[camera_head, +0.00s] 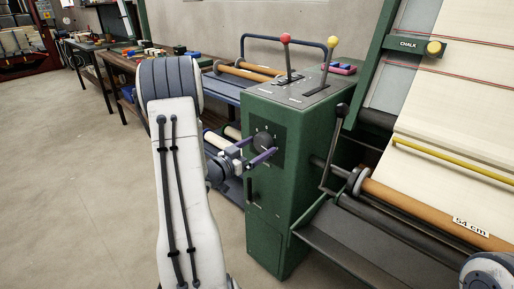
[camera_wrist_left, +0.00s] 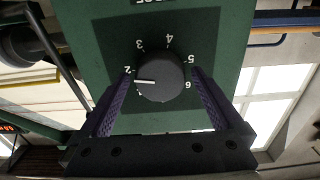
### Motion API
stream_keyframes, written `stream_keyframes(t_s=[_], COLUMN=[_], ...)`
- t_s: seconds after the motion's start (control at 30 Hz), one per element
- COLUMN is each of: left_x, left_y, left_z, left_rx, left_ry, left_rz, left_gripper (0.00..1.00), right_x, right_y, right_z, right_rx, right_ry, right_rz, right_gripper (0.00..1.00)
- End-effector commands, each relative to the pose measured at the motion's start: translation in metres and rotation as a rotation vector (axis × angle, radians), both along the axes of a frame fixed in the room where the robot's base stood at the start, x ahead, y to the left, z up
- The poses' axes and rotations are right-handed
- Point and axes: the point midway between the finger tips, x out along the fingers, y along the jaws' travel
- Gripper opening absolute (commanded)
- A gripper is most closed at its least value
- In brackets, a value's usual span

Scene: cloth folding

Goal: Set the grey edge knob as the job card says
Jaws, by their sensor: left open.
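The dark grey edge knob (camera_head: 263,142) is on the front of the green control box (camera_head: 285,215). In the left wrist view the knob (camera_wrist_left: 160,77) has a white pointer line aimed left, close to the 2 and partly between it and the mark below. Numbers up to 6 ring it on a dark plate (camera_wrist_left: 112,42). My left gripper (camera_head: 262,148) is open in front of the knob, its purple fingers (camera_wrist_left: 161,73) on either side; I cannot tell whether they touch it. My right gripper is not in view. I cannot make out a job card.
A red-knobbed lever (camera_head: 286,39) and a yellow-knobbed lever (camera_head: 334,43) rise from the box top. A black-knobbed crank (camera_head: 335,140) stands at its right side. A cloth roller (camera_head: 430,212) labelled 54 cm is at the right. Workbenches (camera_head: 120,62) stand behind; floor at left is clear.

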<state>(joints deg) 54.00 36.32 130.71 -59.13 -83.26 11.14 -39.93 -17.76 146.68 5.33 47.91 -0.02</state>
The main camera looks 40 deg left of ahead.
Motion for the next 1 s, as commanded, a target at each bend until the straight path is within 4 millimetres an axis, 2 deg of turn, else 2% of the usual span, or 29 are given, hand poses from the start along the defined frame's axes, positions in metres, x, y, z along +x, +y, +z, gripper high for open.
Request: stream_keyframes(t_s=[0.03, 0.07, 0.2, 0.23, 0.27, 0.67, 1.0], left_x=[0.000, 0.000, 0.000, 0.000, 0.000, 0.000, 0.000], left_y=[0.000, 0.000, 0.000, 0.000, 0.000, 0.000, 0.002], left_z=[0.000, 0.000, 0.000, 0.000, 0.000, -0.002, -0.004], left_rx=[0.000, 0.000, 0.000, 0.000, 0.001, 0.094, 0.368], left_ry=[0.000, 0.000, 0.000, 0.000, 0.000, -0.008, -0.031], left_rz=[0.000, 0.000, 0.000, 0.000, 0.000, 0.000, 0.001], left_gripper=[1.00, 0.92, 0.39, 0.27, 0.23, 0.23, 0.23], right_x=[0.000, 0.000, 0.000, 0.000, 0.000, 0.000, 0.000], right_y=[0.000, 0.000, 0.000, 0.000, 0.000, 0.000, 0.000], right_z=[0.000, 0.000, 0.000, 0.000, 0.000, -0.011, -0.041], right_rx=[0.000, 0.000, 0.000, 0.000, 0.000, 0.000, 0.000], right_ry=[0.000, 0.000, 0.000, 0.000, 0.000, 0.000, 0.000], right_rz=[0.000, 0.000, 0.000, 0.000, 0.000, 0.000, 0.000], right_gripper=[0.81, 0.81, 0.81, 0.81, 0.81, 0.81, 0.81])
